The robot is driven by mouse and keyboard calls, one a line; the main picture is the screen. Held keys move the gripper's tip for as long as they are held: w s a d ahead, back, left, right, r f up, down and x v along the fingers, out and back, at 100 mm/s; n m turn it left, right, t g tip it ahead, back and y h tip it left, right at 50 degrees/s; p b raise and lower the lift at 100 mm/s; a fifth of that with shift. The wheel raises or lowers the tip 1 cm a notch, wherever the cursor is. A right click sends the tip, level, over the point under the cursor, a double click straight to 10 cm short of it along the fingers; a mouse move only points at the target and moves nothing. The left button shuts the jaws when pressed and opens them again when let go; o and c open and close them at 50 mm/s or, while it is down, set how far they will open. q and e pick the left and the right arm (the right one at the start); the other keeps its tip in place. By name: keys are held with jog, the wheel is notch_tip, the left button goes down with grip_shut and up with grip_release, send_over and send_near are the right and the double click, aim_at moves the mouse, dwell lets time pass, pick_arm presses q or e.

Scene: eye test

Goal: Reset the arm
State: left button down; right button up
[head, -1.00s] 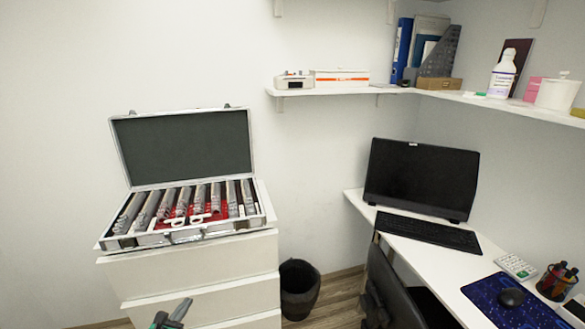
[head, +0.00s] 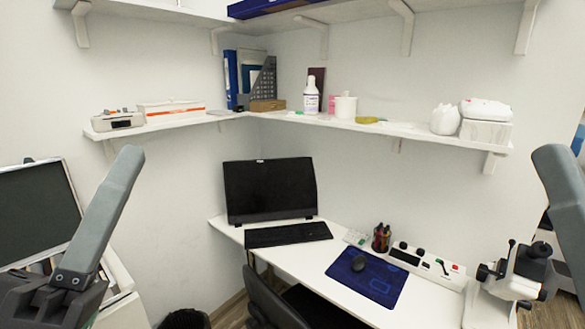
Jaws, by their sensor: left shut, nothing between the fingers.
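My left arm comes in at the lower left, a grey link slanting down to a dark joint. Only a small part of my left gripper (head: 91,319) shows at the bottom edge, mostly hidden by the arm. It is shut and empty, and its fingertips are hard to make out. A grey link of my right arm stands at the right edge. My right gripper is out of view.
The desk (head: 300,270) holds a monitor (head: 270,190), keyboard (head: 288,234), mouse pad (head: 368,280) and microscope (head: 515,275). A chair (head: 270,300) stands before it. Shelves (head: 225,118) hang above.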

pick_arm(q)
jog(key=s+a+r+m+t+y, duration=0.2)
jog(key=s+a+m+y, duration=0.2)
jog(key=s+m+y, duration=0.25)
notch_tip(320, 180, up, 38)
jog(key=w+h+p, duration=0.1)
jog(key=p, duration=3.7)
jog(key=shift+d+m, duration=0.15)
jog(key=shift+m, duration=0.2)
jog(key=shift+f, duration=0.1)
